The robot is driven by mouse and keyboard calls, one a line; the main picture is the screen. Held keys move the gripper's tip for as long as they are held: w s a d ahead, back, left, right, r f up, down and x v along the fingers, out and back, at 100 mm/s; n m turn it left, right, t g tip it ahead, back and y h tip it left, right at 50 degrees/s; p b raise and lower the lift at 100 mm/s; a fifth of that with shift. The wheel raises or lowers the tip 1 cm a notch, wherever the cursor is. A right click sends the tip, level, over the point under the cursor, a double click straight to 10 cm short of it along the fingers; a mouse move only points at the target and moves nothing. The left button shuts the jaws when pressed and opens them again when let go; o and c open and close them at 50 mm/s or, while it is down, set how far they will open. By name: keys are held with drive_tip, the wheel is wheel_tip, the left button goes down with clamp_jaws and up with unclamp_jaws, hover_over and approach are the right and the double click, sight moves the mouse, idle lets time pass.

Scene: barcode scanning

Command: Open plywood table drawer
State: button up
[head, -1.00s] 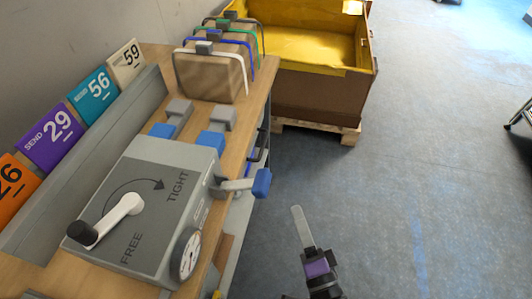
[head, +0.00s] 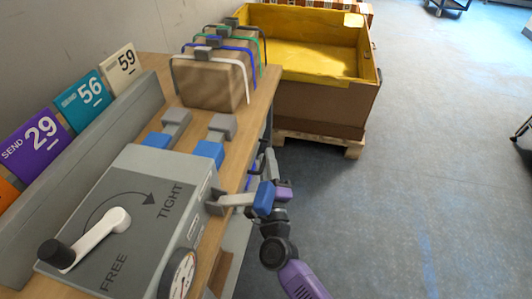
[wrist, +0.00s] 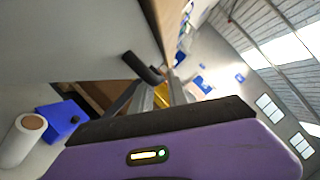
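The plywood table (head: 262,98) runs along the left of the head view. Its drawer front faces right and is mostly hidden below the table edge. My gripper (head: 277,188) is beside that edge, partly hidden behind the blue-ended lever of the grey machine. In the wrist view, my gripper's narrow grey fingers (wrist: 163,96) reach past its purple body, close to a dark bar-shaped handle (wrist: 143,68) by a plain pale panel. I cannot tell whether the fingers touch the handle or how far apart they are.
The grey machine (head: 125,205) has a crank, a gauge and a lever (head: 240,199) jutting past the table edge. Strapped boxes (head: 212,85) stand at the table's far end. A yellow-lined crate (head: 315,100) on a pallet stands beyond.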

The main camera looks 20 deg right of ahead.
drive_tip(key=shift+x, duration=1.25)
clamp_jaws()
idle(0.5)
